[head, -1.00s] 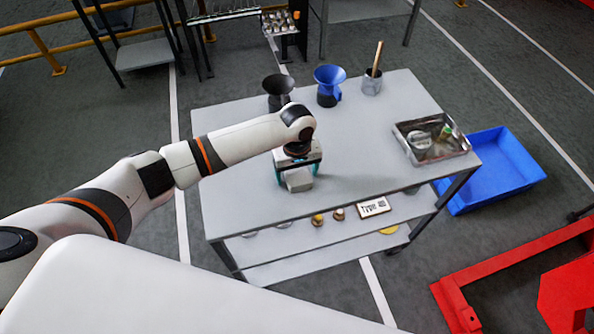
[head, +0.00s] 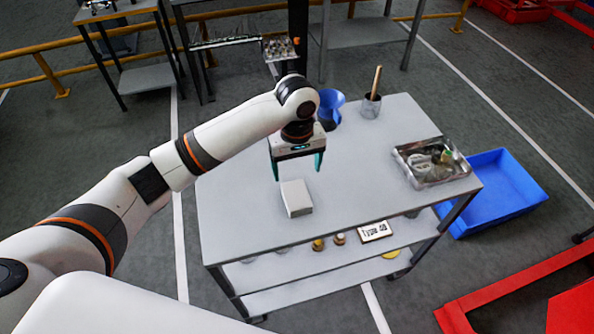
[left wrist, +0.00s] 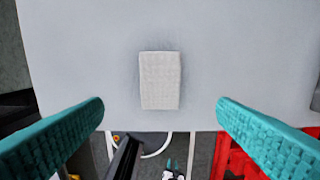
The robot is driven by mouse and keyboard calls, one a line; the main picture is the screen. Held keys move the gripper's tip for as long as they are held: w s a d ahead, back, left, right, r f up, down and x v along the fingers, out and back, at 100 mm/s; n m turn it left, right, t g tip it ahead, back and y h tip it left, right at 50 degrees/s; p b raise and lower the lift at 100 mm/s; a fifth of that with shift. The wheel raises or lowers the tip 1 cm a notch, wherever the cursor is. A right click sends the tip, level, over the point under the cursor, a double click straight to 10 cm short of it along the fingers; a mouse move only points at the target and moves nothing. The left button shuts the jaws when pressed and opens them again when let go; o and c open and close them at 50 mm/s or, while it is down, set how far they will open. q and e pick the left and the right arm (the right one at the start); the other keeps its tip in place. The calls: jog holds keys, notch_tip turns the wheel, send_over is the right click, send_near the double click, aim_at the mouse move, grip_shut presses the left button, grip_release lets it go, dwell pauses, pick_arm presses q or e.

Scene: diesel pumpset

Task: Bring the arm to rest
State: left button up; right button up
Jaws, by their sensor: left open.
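My left gripper (head: 298,167) is open and empty above the grey cart top (head: 345,200). Its teal fingers are spread wide, and in the left wrist view both fingers (left wrist: 160,120) frame the lower left and right with nothing between them. A small white block (head: 296,198) lies on the cart top below the gripper, apart from the fingers. It also shows whole in the left wrist view (left wrist: 160,80). My right gripper is not in view.
A blue funnel jug (head: 331,105) stands partly behind my arm. A cup with a wooden stick (head: 371,105) and a metal tray (head: 433,162) of parts are on the cart. A blue bin (head: 495,190) is on the floor at right. Red equipment (head: 520,295) is at lower right.

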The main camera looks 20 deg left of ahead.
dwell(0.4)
pick_arm(q)
jog(key=s+d+f+m+t+h, duration=0.1)
jog(key=s+d+f+m+h, duration=0.1)
jog(key=s+d+f+m, duration=0.3)
jog(key=s+f+m+t+h, duration=0.1)
jog(key=s+f, duration=0.2)
jog(key=s, duration=0.5)
jog(key=s+a+m+t+y, duration=0.2)
jog(key=s+a+m+y, duration=0.1)
jog(key=s+a, duration=0.9)
notch_tip(320, 180, down, 26)
jog(key=s+d+g, duration=0.1)
jog(key=g, duration=0.1)
jog(key=s+a+f+g+b, duration=0.1)
jog(key=s+a+f, duration=0.1)
jog(key=s+f, duration=1.5)
jog(key=shift+a+f, duration=0.3)
jog(key=shift+a, duration=0.05)
